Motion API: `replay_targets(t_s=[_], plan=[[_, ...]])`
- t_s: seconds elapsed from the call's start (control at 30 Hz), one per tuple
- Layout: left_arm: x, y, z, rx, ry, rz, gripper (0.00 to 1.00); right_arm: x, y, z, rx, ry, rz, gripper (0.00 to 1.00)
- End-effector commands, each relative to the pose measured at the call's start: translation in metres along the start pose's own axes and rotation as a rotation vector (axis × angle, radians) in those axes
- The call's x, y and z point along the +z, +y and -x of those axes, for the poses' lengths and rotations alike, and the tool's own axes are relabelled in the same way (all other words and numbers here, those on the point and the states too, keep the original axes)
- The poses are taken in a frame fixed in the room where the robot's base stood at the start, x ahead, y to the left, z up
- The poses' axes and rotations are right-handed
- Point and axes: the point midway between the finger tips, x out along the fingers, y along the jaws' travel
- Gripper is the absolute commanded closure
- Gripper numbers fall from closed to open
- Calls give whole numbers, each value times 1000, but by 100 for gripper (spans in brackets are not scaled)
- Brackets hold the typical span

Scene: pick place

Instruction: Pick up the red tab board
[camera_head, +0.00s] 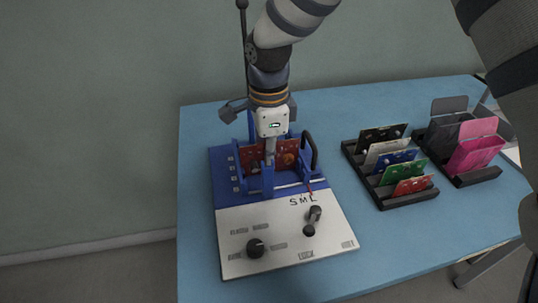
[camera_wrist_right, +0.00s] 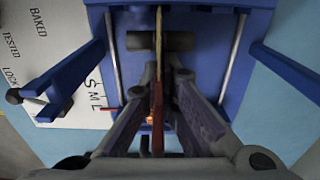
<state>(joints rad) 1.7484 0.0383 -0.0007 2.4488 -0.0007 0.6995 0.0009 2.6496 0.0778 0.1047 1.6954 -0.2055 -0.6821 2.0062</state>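A red board (camera_head: 252,158) stands upright in the blue fixture (camera_head: 224,170) on the table in the head view. My right gripper (camera_head: 270,158) points straight down at the middle of its top edge. In the right wrist view the board (camera_wrist_right: 157,92) shows edge-on as a thin red strip. The fingers of my right gripper (camera_wrist_right: 162,78) close in on it from both sides and look shut on it. The board's lower part is hidden in the fixture. My left gripper is not in view.
The fixture's white panel (camera_head: 280,225) carries black knobs, and a black handle (camera_head: 309,150) stands right of the board. To the right, a black rack (camera_head: 362,170) holds several coloured boards, including a red one (camera_head: 412,185). Beyond it is a rack with pink boards (camera_head: 476,145).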

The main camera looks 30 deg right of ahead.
Motion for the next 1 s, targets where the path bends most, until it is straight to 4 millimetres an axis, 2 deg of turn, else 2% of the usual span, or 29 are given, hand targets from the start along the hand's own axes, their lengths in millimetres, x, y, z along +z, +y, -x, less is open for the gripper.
replay_targets(t_s=[0.33, 0.43, 0.53, 0.8, 0.97, 1.0], plan=[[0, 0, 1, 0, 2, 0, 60, 0, 0, 3, -1, 0, 0, 100], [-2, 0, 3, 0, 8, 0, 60, 0, -1, 15, -4, 1, 1, 100], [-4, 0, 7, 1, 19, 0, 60, 1, -1, 36, -7, -1, 1, 100], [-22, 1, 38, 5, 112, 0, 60, 1, 51, 103, -20, -3, 1, 100], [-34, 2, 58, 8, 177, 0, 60, 1, 98, 122, -20, -2, 2, 100], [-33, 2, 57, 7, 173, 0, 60, 1, 109, 124, -14, -1, 2, 100]])
